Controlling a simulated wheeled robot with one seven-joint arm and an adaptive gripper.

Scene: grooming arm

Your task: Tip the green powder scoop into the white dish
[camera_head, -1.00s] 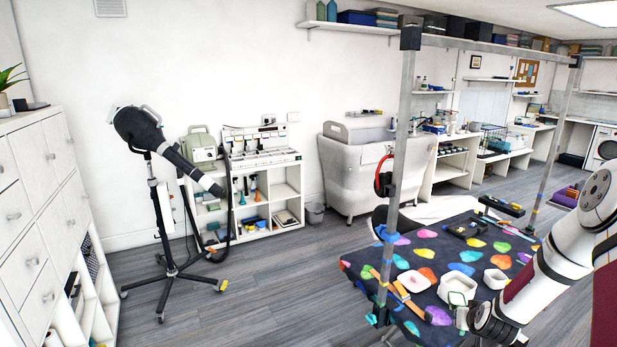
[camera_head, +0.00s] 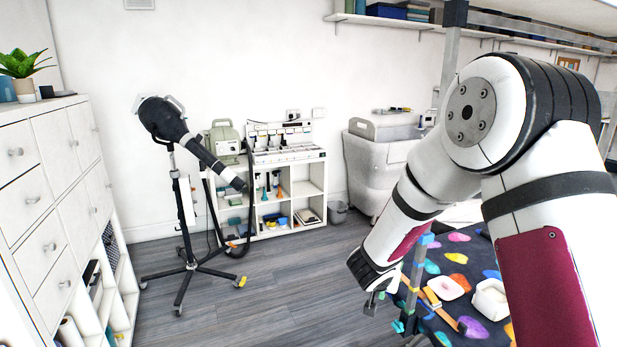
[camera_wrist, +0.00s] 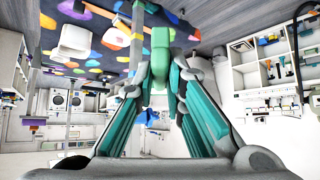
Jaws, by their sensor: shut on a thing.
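My gripper (camera_wrist: 162,78) is shut on the green scoop (camera_wrist: 161,46) in the wrist view, its teal fingers on both sides of it. Whether powder is in the scoop cannot be seen. In the head view my gripper (camera_head: 374,302) hangs left of the table's front post, and the scoop cannot be made out there. A shallow white dish (camera_head: 446,287) lies on the patterned table to the right of my gripper. It seems to show in the wrist view (camera_wrist: 116,39) too, apart from the scoop. A deeper white tub (camera_head: 489,301) stands beside it.
The dark table top (camera_head: 470,268) has bright spots and orange-brown strap-like items (camera_head: 437,306) near the dish. A grey metal post (camera_head: 417,275) rises at its left edge, close to my gripper. A dryer on a wheeled stand (camera_head: 185,200) stands left. The floor between is clear.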

